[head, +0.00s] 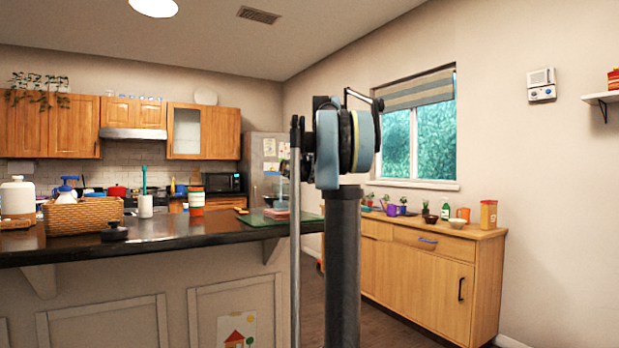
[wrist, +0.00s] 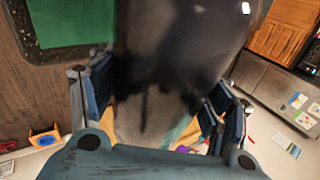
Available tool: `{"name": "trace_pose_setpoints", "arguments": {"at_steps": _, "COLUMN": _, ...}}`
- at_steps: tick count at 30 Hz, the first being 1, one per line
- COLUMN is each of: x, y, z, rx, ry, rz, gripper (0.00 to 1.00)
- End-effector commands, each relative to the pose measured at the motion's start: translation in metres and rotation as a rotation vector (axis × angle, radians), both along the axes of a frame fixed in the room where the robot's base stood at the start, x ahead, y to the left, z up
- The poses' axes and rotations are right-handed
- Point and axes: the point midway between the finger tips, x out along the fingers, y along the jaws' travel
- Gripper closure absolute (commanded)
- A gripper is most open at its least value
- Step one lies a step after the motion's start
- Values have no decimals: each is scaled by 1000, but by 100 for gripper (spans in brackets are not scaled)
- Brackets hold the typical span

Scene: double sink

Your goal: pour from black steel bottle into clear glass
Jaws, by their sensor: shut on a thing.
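In the wrist view the black steel bottle (wrist: 178,55) is a large, dark, glossy and blurred shape filling the upper middle. My gripper (wrist: 160,98) has a blue-grey finger pad on either side of the bottle and is shut on it. In the head view my own arm stands in the middle and hides the gripper and the bottle. A pale, see-through upright shape (head: 281,188) shows above the green board, left of my arm. It may be the clear glass, but it is too small to tell. No clear glass can be made out in the wrist view.
The board also shows in the wrist view (wrist: 70,22). A wooden sideboard (head: 425,285) with small items stands right.

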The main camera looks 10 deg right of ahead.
Motion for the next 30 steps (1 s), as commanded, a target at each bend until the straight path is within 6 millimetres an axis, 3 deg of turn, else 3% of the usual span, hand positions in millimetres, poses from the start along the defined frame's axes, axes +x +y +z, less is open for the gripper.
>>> {"name": "trace_pose_setpoints", "arguments": {"at_steps": 30, "x": 0, "y": 1, "z": 2, "rx": -46, "ry": -15, "rz": 0, "gripper": 84}}
